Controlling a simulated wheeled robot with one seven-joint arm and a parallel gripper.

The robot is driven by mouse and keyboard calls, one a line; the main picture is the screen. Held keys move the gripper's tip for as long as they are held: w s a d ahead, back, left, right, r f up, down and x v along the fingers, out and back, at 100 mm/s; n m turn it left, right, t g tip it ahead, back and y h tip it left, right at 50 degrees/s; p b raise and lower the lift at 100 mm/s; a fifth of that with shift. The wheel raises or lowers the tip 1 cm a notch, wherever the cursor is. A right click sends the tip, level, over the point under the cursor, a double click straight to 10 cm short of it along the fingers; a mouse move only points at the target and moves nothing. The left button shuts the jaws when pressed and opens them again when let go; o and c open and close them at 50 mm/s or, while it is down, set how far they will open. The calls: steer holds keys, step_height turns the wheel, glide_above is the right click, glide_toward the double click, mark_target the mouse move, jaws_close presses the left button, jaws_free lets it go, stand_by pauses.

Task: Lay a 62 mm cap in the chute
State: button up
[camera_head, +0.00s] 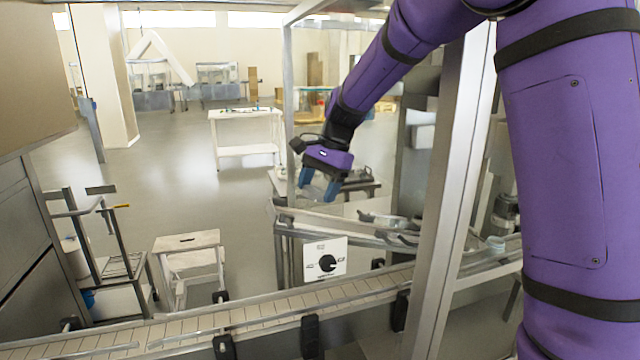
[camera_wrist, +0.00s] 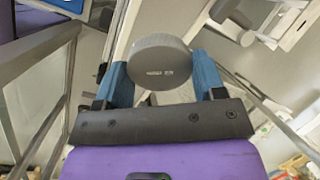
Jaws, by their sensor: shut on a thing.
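My gripper (camera_wrist: 160,68) is shut on a grey round cap (camera_wrist: 158,50), with a blue finger on each side of it. In the head view my gripper (camera_head: 319,188) points down above the left end of a sloping metal channel (camera_head: 335,226), which looks like the chute. The cap is apart from it and hard to make out there. Several small pale pieces (camera_head: 384,219) lie farther right along the channel; their kind is unclear.
A slatted conveyor (camera_head: 270,312) runs across the front. A metal frame post (camera_head: 452,190) stands right of the channel. A white box with a black knob (camera_head: 327,262) hangs below the channel. A step stool (camera_head: 187,243) and a cart (camera_head: 122,270) stand at left.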

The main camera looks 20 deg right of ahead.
mark_target(306, 221)
steer(key=shift+x, duration=2.35)
steer(key=o, duration=1)
steer(key=shift+c, duration=0.2)
steer(key=v, duration=0.7)
steer(key=shift+r, duration=0.2)
steer(key=shift+s, duration=0.1)
